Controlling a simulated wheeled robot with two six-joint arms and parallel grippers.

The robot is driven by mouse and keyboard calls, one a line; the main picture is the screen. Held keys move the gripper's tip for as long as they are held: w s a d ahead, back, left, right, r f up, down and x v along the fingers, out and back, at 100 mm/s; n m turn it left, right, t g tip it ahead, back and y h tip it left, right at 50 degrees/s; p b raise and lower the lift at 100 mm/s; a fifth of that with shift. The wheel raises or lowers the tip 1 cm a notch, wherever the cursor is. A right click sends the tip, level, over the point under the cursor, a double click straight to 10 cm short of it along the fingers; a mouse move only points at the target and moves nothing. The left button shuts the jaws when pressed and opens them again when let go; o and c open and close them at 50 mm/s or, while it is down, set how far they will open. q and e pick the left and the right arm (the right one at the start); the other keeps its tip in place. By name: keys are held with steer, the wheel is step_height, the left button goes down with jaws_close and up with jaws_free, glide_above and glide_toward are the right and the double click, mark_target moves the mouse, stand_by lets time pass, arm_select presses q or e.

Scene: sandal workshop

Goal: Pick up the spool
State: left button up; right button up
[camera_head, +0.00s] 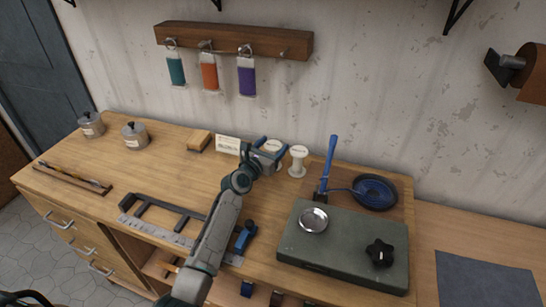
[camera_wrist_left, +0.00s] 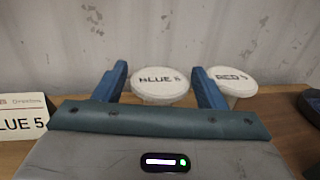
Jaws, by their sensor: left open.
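Two white spools with round lids stand side by side near the wall. In the head view the RED spool (camera_head: 298,161) is clear, while the BLUE one (camera_head: 272,146) is partly hidden by my left gripper (camera_head: 269,149). That gripper, also in the wrist view (camera_wrist_left: 160,72), is open, its blue fingers on either side of the BLUE spool. I cannot tell whether they touch it. My right gripper is out of view.
A card (camera_head: 228,145) ending in LUE 5 stands left of the spools, beside a wooden block (camera_head: 199,140). Right are a blue-handled tool (camera_head: 328,165), a dark round dish (camera_head: 375,192) and a grey-green box (camera_head: 340,252). Bare bench (camera_head: 165,165) lies left.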

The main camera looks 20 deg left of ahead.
arm_select(q)
steer(key=shift+w+d+f, duration=0.1)
steer(key=shift+w+d, duration=0.1)
steer(key=shift+w, duration=0.45)
steer(key=shift+s, duration=0.1)
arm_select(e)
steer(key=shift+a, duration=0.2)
arm_select(q)
steer(key=c, duration=0.7)
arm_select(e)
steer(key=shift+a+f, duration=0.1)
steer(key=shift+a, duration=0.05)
